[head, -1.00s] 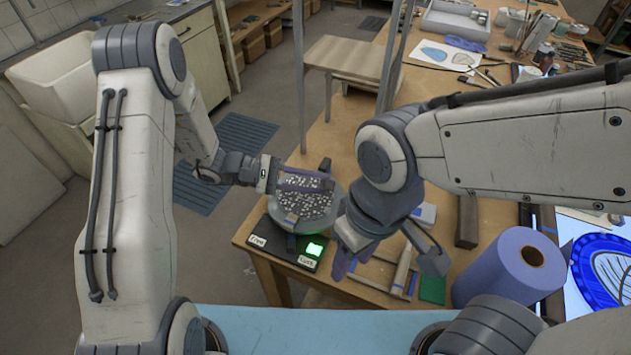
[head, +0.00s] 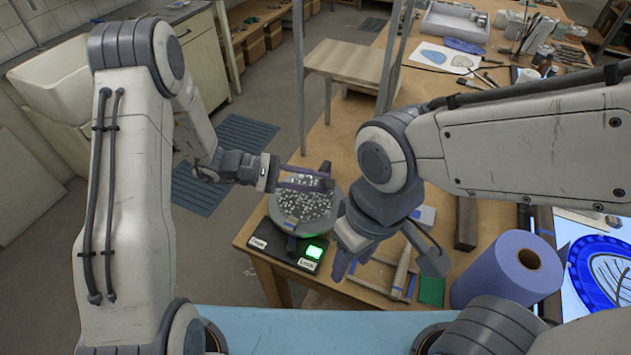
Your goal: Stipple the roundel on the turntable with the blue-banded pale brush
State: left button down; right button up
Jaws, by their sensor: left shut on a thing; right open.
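The turntable (head: 278,222) stands at the bench's left corner. The round roundel (head: 308,207) on it is grey with many small white specks. My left gripper (head: 318,183) is over the roundel's far part, its fingers shut on a slim upright thing that looks like a brush (head: 325,167). Only its dark upper end shows; a blue band cannot be made out, and its lower end is hidden, so contact with the glass cannot be told. My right gripper (head: 345,266) hangs open and empty over the bench right of the turntable, partly hidden by its own arm.
The turntable's base has Free and Lock labels and a lit green lamp (head: 315,252). To the right lie a pale tapered tool (head: 402,270), a green block (head: 431,291), a blue roll (head: 498,272) and a lit panel. Brushes and jars crowd the far bench.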

pick_arm(q)
jog(key=shift+r, duration=0.3)
jog(key=shift+r+p, duration=1.3)
jog(key=shift+r, duration=0.7)
